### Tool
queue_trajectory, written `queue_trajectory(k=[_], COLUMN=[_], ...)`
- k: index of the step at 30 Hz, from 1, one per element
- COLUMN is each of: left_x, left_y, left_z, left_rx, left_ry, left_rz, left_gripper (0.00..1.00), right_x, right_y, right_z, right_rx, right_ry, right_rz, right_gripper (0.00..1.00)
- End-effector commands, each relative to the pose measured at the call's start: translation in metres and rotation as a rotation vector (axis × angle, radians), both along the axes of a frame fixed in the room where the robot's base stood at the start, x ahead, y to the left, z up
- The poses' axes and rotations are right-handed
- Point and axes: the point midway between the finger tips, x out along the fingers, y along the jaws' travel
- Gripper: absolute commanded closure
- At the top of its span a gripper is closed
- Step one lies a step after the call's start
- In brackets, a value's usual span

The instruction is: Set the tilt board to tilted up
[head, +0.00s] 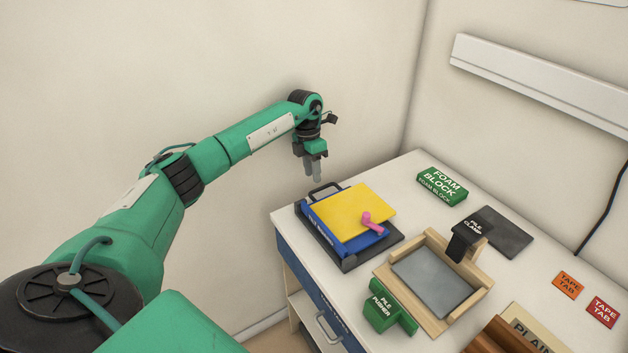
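The tilt board (323,238) is at the near left corner of the table, a blue, lettered board on a black base. My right gripper is out of view.
A wooden tray (385,272) with a grey plate, a green pile pusher (383,308) and a black pile clamp (467,238) stand right of the board. A green foam block (442,186) lies at the back. Walls close in behind the table.

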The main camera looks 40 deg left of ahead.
Motion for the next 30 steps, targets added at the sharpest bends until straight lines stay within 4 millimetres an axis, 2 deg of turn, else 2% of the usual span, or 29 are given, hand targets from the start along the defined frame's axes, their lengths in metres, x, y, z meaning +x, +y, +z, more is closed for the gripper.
queue_trajectory(k=[3,9,20,25,30], left_x=[-0.002,-0.003,-0.003,-0.003,-0.003], left_y=[-0.004,-0.007,-0.007,-0.007,-0.007], left_z=[-0.019,-0.04,-0.045,-0.045,-0.045], left_rx=[-0.001,-0.001,0.0,0.0,0.001], left_ry=[0.001,0.0,0.0,0.0,-0.001], left_rz=[0.0,0.0,0.0,0.0,0.0], left_gripper=[0.68,0.68,0.68,1.0,1.0], right_x=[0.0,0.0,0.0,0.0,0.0], right_y=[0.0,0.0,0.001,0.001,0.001], right_z=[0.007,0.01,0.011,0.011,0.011], right_rx=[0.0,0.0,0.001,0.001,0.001], right_ry=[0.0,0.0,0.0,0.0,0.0], right_rz=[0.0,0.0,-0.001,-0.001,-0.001], right_gripper=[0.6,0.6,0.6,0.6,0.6])
